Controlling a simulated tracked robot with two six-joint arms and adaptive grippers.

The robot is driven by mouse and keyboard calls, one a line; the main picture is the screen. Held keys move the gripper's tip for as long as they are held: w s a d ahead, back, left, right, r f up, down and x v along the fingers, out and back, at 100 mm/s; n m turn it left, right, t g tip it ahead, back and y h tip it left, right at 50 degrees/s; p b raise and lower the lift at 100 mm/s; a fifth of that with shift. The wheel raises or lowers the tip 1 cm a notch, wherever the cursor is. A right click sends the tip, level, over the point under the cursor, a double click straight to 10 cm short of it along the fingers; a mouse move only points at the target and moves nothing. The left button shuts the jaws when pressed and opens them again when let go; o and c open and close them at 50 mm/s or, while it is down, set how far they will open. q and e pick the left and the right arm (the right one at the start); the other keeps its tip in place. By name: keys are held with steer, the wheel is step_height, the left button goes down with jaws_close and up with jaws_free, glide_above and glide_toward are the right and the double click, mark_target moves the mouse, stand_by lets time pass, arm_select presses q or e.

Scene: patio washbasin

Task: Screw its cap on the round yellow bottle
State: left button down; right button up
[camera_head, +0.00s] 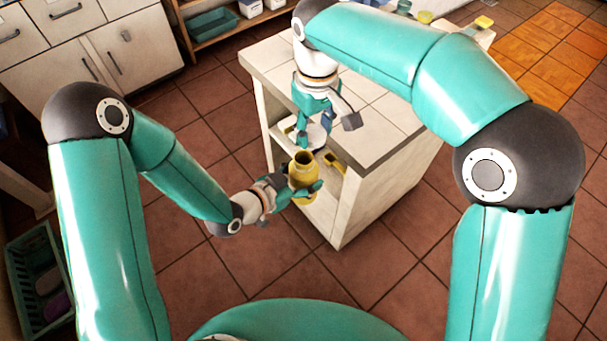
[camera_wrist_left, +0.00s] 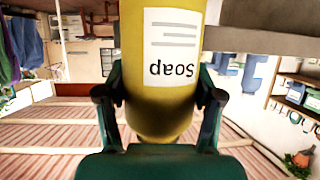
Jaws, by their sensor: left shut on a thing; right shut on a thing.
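The round yellow bottle (camera_head: 302,178) stands about upright in my left gripper (camera_head: 303,192), its open mouth facing up with no cap on it. In the left wrist view the bottle (camera_wrist_left: 162,110) fills the space between the two fingers of my left gripper (camera_wrist_left: 160,98), and its white "Soap" label shows upside down. My right gripper (camera_head: 315,126) is above and slightly right of the bottle mouth, apart from it, fingers pointing down. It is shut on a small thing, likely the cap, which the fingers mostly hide. A pale round shape shows at its fingertips; I cannot tell whether that is the cap.
The white tiled washstand (camera_head: 390,140) is right behind the bottle, with an open shelf below its top. A yellow thing (camera_head: 334,162) shows at the shelf. White drawers (camera_head: 80,40) stand at the back left. A green crate (camera_head: 42,275) is on the floor at left.

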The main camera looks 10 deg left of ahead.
mark_target(304, 153)
steer(key=shift+s+a+r+n, duration=0.15)
steer(key=shift+s+a, duration=0.15)
steer(key=shift+a, duration=0.2)
steer(key=shift+s+a+r+n, duration=0.15)
steer(key=shift+s+a, duration=0.15)
steer(key=shift+a, duration=0.2)
steer(key=shift+f, duration=0.1)
steer(key=shift+f, duration=1.95)
steer(key=shift+d, duration=0.1)
steer(key=shift+f, duration=0.85)
steer(key=shift+f, duration=0.55)
